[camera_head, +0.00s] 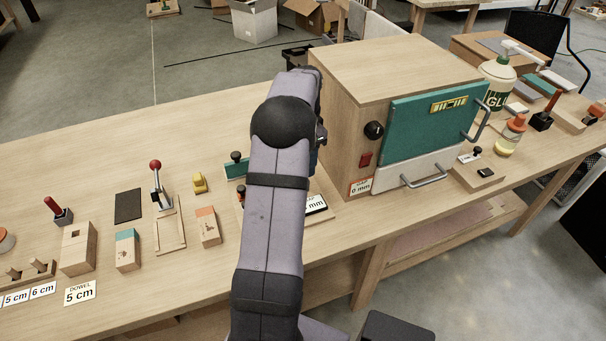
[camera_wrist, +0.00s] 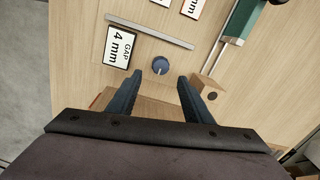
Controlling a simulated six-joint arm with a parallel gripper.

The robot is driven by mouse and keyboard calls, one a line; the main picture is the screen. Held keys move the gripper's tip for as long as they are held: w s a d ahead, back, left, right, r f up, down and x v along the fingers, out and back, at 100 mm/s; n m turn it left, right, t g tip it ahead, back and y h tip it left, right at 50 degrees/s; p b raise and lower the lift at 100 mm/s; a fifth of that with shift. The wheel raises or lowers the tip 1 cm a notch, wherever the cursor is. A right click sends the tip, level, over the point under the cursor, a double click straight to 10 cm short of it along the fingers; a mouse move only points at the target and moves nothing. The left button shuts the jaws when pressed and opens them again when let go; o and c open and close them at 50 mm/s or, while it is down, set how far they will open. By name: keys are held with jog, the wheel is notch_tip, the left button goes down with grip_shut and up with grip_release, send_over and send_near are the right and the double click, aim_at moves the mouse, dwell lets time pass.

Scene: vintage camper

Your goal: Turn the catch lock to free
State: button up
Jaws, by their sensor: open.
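In the wrist view a small round blue-grey knob (camera_wrist: 160,66) with a pale mark on its top stands on a wooden surface. I cannot tell for sure that it is the catch lock. My gripper (camera_wrist: 158,82) is open, with its two dark fingers apart and the knob just beyond and between their tips. I see nothing between the fingers. A wooden cabinet (camera_head: 336,128) with a teal door (camera_head: 430,120) and a black side knob (camera_head: 374,130) stands just right of my arm.
A grey bar (camera_wrist: 150,31) and a "GAP 4 mm" card (camera_wrist: 119,47) lie beside the knob. A wooden block (camera_wrist: 207,88) is near the right finger. In the head view, a red-knobbed lever (camera_head: 156,180) and several blocks stand left of my arm.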

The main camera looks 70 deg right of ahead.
jog(key=shift+w+f+p, duration=0.15)
jog(key=shift+f+p, duration=1.05)
jog(key=shift+f, duration=2.2)
jog(key=c, duration=1.1)
